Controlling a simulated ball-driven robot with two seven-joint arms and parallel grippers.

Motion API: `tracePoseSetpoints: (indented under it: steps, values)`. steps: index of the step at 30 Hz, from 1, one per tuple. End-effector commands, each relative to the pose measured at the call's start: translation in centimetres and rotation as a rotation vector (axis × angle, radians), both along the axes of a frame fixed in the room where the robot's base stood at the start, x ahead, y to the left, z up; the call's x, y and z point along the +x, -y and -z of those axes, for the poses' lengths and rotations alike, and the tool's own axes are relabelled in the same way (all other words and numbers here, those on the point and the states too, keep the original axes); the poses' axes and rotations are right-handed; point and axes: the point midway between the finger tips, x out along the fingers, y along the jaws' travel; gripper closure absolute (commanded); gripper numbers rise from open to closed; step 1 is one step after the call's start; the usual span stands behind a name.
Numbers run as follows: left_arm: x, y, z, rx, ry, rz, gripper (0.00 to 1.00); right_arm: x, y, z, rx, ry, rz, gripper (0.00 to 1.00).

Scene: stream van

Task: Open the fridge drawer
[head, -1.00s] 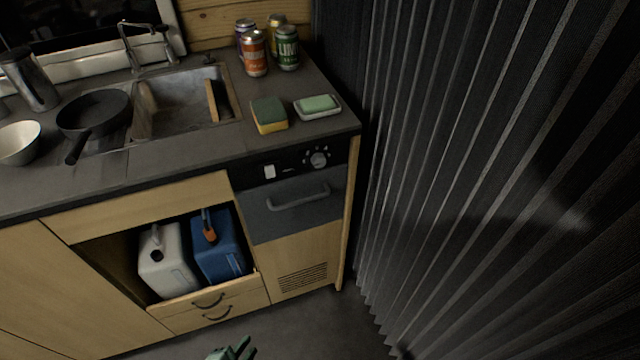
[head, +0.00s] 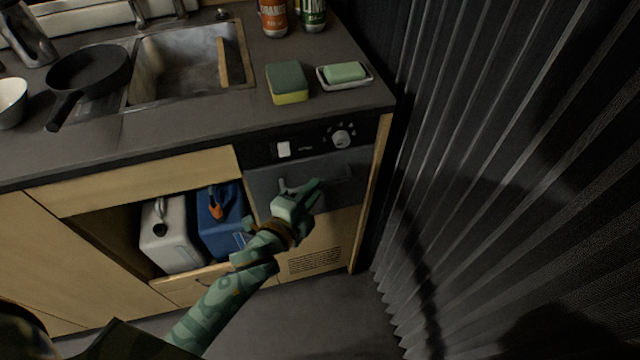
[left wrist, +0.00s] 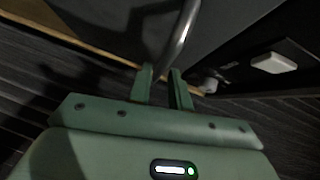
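The fridge drawer (head: 338,188) is a dark grey front under the black control panel, at the right end of the counter, and it looks closed. My left gripper (head: 299,186) is in front of it and covers most of its handle. In the left wrist view the handle (left wrist: 180,36) is a curved metal bar running down to the gap between my two green fingers (left wrist: 162,88). The fingers are apart, with the bar at or between their tips. I cannot tell whether they touch it. My right gripper is out of view.
A control panel (head: 312,146) with a white switch and a knob sits above the drawer. A sponge (head: 287,82) and soap dish (head: 345,76) lie on the counter. A blue jerrycan (head: 222,225) stands in the open cabinet at left. A pleated curtain (head: 500,150) hangs close at right.

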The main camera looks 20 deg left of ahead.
Motion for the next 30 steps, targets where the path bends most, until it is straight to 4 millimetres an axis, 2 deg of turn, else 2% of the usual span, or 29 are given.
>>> tracePoseSetpoints:
  steps: [3,8,16,17,18,19,30]
  values:
    - [1.8,0.4,0.5,0.000,-0.001,0.001,0.80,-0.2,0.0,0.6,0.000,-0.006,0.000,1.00]
    - [3.0,0.6,0.5,0.000,-0.001,0.000,0.80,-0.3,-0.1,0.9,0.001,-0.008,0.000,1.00]
    - [3.2,0.7,0.4,0.000,-0.001,0.000,0.80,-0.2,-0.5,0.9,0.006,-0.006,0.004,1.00]
    - [3.2,0.7,0.4,0.000,-0.001,0.000,0.83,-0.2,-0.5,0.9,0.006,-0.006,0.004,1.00]
    - [3.2,0.7,0.4,0.000,-0.001,0.000,0.94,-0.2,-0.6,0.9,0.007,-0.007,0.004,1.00]
    - [3.2,0.7,0.4,0.000,-0.001,0.000,1.00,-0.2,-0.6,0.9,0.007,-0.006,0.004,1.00]
    - [3.4,1.0,0.5,-0.002,-0.002,0.000,1.00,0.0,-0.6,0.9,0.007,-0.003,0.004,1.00]
